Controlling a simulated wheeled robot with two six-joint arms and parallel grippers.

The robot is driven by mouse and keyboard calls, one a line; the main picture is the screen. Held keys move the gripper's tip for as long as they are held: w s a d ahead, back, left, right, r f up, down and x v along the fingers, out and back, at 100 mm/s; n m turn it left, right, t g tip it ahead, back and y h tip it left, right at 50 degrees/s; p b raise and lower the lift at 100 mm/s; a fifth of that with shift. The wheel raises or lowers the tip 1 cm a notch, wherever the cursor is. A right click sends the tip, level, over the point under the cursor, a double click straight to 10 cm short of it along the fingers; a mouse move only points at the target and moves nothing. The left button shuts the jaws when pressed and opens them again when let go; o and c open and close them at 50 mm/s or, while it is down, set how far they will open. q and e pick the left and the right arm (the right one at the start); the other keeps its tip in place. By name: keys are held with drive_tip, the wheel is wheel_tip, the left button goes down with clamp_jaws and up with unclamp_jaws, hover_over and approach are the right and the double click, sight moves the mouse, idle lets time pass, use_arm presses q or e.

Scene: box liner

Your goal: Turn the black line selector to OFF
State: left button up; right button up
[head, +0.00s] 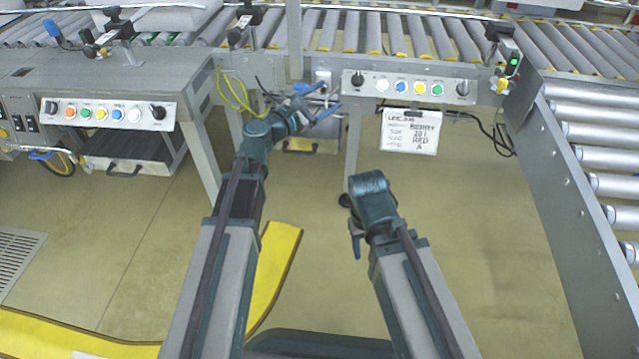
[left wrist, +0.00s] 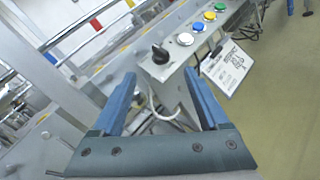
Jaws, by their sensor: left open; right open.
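A black selector (head: 357,79) sits at the left end of the grey button panel (head: 370,94) under the conveyor. In the left wrist view the black selector (left wrist: 160,54) shows beyond the fingertips, with its handle slanted; its markings cannot be read. My left gripper (head: 330,97) is open and empty, left of and slightly below the selector, apart from it. Its two blue fingers (left wrist: 158,82) frame the space just short of the selector. My right gripper (head: 350,225) is open, low in front of the panel, and partly hidden by its own wrist.
White, blue, yellow and green buttons (head: 437,89) and another dark knob (head: 462,87) line the same panel. A written card (head: 410,131) hangs below. A second button panel (head: 105,114) is at the left. A table leg (head: 354,135) stands below the selector.

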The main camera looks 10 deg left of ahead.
use_arm(q)
drive_tip(key=s+f+m+g+y+p, duration=0.1)
drive_tip(key=s+f+m+g+y, duration=0.3)
drive_tip(key=s+f+m+g, duration=0.6)
drive_tip(key=shift+s+d+f+m+y+p, duration=0.2)
drive_tip(key=shift+s+f+m+y+p, duration=0.2)
drive_tip(key=shift+s+f+m, duration=2.9)
drive_tip(key=shift+w+r, duration=0.4)
drive_tip(key=s+d+r+m+g+y+p, duration=0.1)
drive_tip(key=s+r+m+g+y+p, duration=0.1)
drive_tip(key=s+m+y+p, duration=0.4)
drive_tip(key=s+d+r+m+g+y+p, duration=0.1)
drive_tip(key=s+r+m+g+p, duration=0.2)
drive_tip(key=s, duration=0.5)
wheel_tip(320, 180, up, 37)
drive_tip(key=m+p, duration=0.1)
drive_tip(key=p, duration=3.5)
drive_tip(key=shift+s+a+f+p, duration=0.15)
drive_tip(key=shift+a+f+p, duration=0.05)
drive_tip(key=shift+a+p, duration=0.15)
